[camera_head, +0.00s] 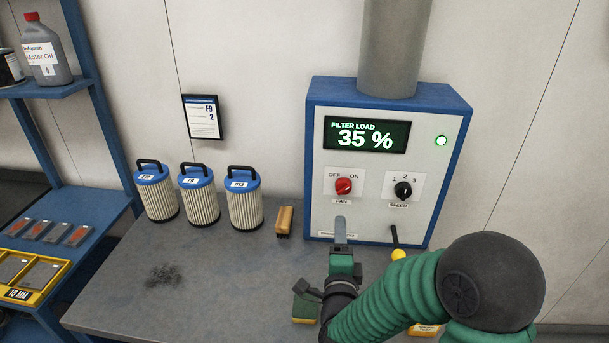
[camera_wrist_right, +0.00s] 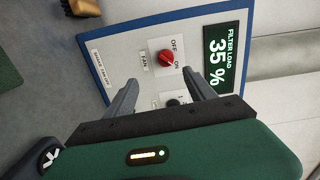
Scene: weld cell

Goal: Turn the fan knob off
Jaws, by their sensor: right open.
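The red fan knob (camera_head: 343,186) is on the white front of a blue-framed control box, below the OFF and ON labels. It also shows in the right wrist view (camera_wrist_right: 167,58), beyond the gap between my fingers. I cannot tell surely which label it points to. My right gripper (camera_head: 340,228) is below the knob and in front of the box, apart from it. In the right wrist view its two fingers (camera_wrist_right: 160,78) are spread with nothing between them. My left gripper is not in view.
The black speed knob (camera_head: 403,190) sits right of the fan knob. The display (camera_head: 366,134) reads filter load 35 %, and a green lamp (camera_head: 441,141) is lit. Several filter cartridges (camera_head: 199,190) and a brush (camera_head: 284,221) stand left on the grey bench (camera_head: 215,280).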

